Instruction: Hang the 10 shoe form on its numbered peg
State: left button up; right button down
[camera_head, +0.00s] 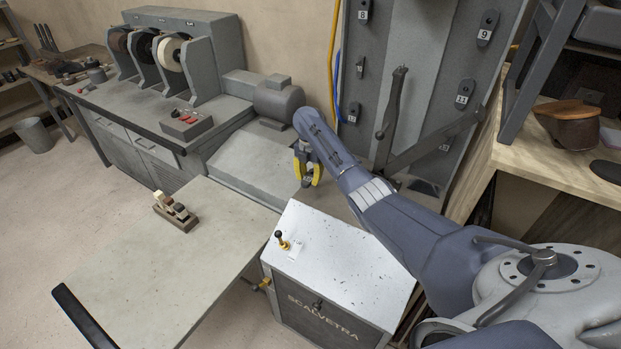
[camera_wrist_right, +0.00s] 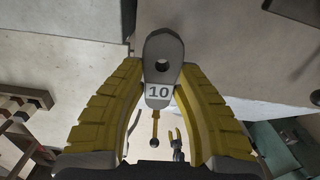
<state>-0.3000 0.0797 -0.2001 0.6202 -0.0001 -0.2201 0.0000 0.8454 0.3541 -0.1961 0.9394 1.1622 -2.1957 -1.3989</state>
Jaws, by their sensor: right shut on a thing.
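The 10 shoe form (camera_wrist_right: 163,47) is a grey, flat, rounded piece with a round hole and a white label reading 10, seen in the right wrist view. My right gripper (camera_wrist_right: 161,78) has yellow fingers on both sides of it and is shut on it. In the head view this gripper (camera_head: 307,172) points down above the grey bench by the white-topped cabinet; the form is barely visible there. The grey peg panel (camera_head: 380,60) stands upright behind my right arm. Dark forms labelled 8 (camera_head: 364,11), 9 (camera_head: 487,28) and 11 (camera_head: 464,94) hang on it. My left gripper is not in view.
A dark upright lever (camera_head: 392,110) and a slanted bar (camera_head: 437,140) stand before the panel. The cabinet (camera_head: 335,255) has a small knob on top. A grey table (camera_head: 150,265) holds a small block piece (camera_head: 175,211). A wooden bench (camera_head: 545,155) is at right.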

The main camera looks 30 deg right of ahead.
jog(key=shift+s+a+r, duration=0.25)
jog(key=shift+a+r, duration=0.25)
jog(key=shift+r, duration=0.2)
jog(key=shift+s+a+r, duration=0.3)
jog(key=shift+a+r, duration=0.2)
jog(key=shift+r, duration=0.2)
jog(key=shift+s+a+r, duration=0.25)
jog(key=shift+a+r, duration=0.25)
jog(key=shift+r, duration=0.2)
dwell(0.3)
